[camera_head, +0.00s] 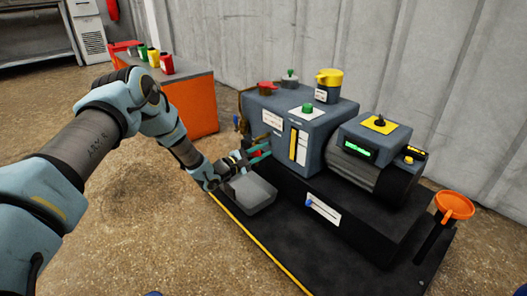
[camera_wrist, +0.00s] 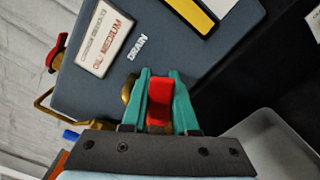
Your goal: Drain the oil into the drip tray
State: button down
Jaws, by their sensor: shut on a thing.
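The pump (camera_head: 288,135) is a blue-grey machine on a black base. In the wrist view, the word DRAIN is printed on its face (camera_wrist: 230,50). My gripper (camera_head: 262,150) is at the pump's lower left side. In the wrist view, my gripper's teal fingers (camera_wrist: 160,85) are shut on a red drain valve handle (camera_wrist: 159,102), with brass fitting (camera_wrist: 127,92) showing beside the left finger. The grey drip tray (camera_head: 250,196) lies just below my gripper; its edge also shows in the wrist view (camera_wrist: 268,128). I see no oil flowing; the drain outlet is hidden.
Another brass fitting with a red handle (camera_wrist: 56,50) is left of the pump face. An orange cabinet (camera_head: 190,103) with several coloured containers is behind my arm. Open floor lies in front.

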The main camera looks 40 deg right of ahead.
dwell(0.3)
jog(key=c, duration=0.7)
grip_release()
jog(key=a+p, duration=0.1)
jog(key=a, duration=0.2)
jog(key=a+p, duration=0.1)
jog(key=a, duration=0.3)
jog(key=a+p, duration=0.1)
jog(key=a, duration=0.3)
jog(key=shift+w+p, duration=0.35)
